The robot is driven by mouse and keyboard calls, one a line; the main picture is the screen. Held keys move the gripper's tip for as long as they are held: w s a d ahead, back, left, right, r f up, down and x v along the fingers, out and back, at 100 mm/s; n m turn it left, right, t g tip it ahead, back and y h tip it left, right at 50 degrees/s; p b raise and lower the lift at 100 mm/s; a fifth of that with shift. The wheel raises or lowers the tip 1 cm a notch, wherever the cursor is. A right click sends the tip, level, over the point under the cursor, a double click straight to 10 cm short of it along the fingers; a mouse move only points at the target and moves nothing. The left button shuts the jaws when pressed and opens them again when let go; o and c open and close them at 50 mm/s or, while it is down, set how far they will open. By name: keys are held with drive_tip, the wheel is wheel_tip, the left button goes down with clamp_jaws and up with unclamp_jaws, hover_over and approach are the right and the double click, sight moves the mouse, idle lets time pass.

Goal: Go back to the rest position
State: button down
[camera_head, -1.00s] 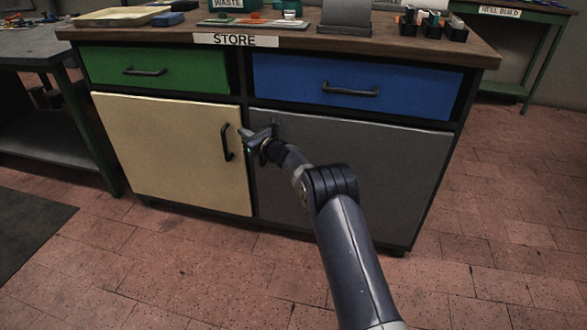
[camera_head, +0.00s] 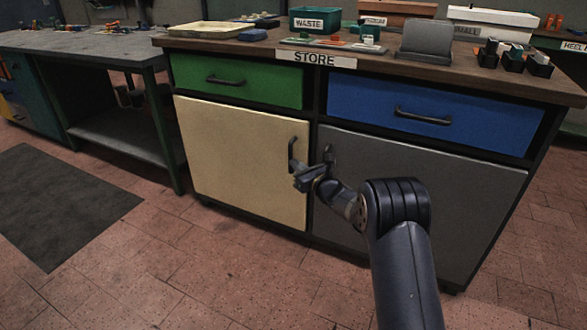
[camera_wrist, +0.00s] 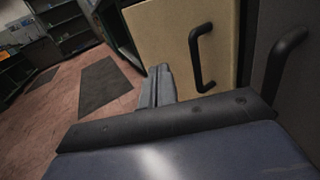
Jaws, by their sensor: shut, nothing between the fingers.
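My gripper (camera_head: 300,181) is in front of the store cabinet, near the seam between the cream door (camera_head: 240,160) and the grey door (camera_head: 430,200). It is shut and empty, with its fingers together in the wrist view (camera_wrist: 160,84). The black handle (camera_head: 292,154) of the cream door is just above the fingers; it also shows in the wrist view (camera_wrist: 196,58), apart from them. The grey door's handle (camera_head: 328,156) is partly hidden by my wrist. Both doors look closed.
Above the doors are a closed green drawer (camera_head: 236,82) and a closed blue drawer (camera_head: 430,112). The bench top holds a WASTE bin (camera_head: 315,20) and trays. A dark mat (camera_head: 62,205) lies on the tiled floor at left. The floor in front is clear.

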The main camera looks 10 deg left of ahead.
drive_tip(key=shift+s+a, duration=0.2)
drive_tip(key=shift+s, duration=0.4)
drive_tip(key=shift+s+a, duration=0.15)
drive_tip(key=shift+s, duration=0.45)
drive_tip(key=shift+w, duration=0.1)
drive_tip(key=shift+h, duration=0.3)
drive_tip(key=shift+w+d, duration=0.8)
drive_tip(key=shift+w, duration=1.25)
drive_tip(key=shift+w+d, duration=0.8)
drive_tip(key=shift+w, duration=1.25)
drive_tip(key=shift+w+d, duration=0.8)
drive_tip(key=shift+w, duration=1.25)
drive_tip(key=shift+b, duration=0.3)
